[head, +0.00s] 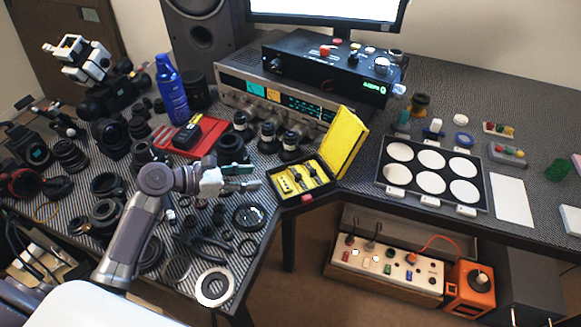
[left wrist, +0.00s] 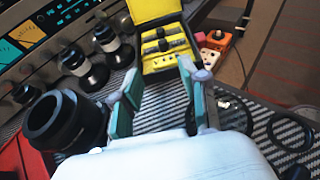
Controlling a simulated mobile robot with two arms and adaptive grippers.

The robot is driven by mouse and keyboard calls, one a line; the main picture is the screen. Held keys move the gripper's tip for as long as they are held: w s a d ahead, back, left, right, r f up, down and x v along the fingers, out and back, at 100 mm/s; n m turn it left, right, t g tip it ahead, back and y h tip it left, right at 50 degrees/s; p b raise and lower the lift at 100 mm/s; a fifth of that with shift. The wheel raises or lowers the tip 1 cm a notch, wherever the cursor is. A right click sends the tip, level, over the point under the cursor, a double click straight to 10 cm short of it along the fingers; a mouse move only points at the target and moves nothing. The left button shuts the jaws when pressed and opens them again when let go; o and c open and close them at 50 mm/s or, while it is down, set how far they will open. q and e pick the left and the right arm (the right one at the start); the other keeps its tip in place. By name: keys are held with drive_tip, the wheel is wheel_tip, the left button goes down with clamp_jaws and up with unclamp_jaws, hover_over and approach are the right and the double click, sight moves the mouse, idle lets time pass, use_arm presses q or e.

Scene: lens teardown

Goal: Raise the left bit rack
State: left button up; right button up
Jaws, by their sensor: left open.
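The open bit case (head: 309,196) stands at the table's front corner, a black box with yellow insides. Its yellow lid (head: 343,143) stands up on the right. Inside, the left bit rack (head: 288,182) is a yellow strip with small dark dots, left of several black pieces. In the left wrist view the dotted rack (left wrist: 165,66) is on the case's near side, straight beyond my fingers. My left gripper (head: 257,178) is open and empty, just left of the case, with a small gap. The wrist view shows its two teal fingers (left wrist: 160,85) apart. My right gripper is not in view.
Three dark, silver-topped cylinders (head: 267,136) stand behind the case before the receiver (head: 285,100). Rings and lens parts crowd the table around my left arm. A tray of white discs (head: 385,186) lies right. The floor gap lies in front of the case.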

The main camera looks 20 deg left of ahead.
sight(296, 176)
use_arm(q)
drive_tip(key=b+x, duration=0.1)
drive_tip(key=x, duration=1.1)
drive_tip(key=shift+w+d+f, duration=0.1)
drive_tip(key=shift+d, duration=0.35)
clamp_jaws()
